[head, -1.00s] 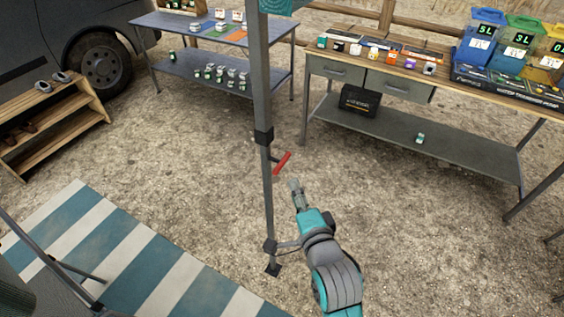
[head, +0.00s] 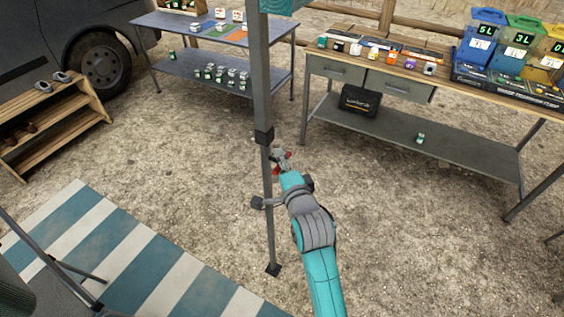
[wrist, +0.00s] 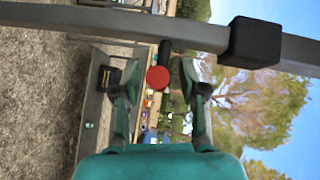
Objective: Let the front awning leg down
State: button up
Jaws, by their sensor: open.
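The front awning leg (head: 268,215) is a grey upright pole in the head view, with a dark collar (head: 263,135) partway up and a dark foot (head: 273,269). In the wrist view the leg (wrist: 110,20) runs across the top, with the black collar (wrist: 255,42) at right. A red handle (wrist: 158,77) on a dark stem sticks out from the leg, its round end facing the wrist camera. My gripper (head: 281,160) is at the handle, hiding most of it in the head view. In the wrist view the fingers (wrist: 159,88) are apart, one on each side of the handle, with gaps.
A workbench (head: 425,130) with bins and small goods stands at back right. A blue-topped table (head: 215,30) stands behind the leg. A wooden shoe rack (head: 60,115) and striped mat (head: 130,255) are at left. Gravel around the leg's foot is clear.

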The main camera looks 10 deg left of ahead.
grip_shut()
notch_tip(320, 180, down, 12)
dwell(0.6)
grip_release()
jog(key=shift+s, duration=0.1)
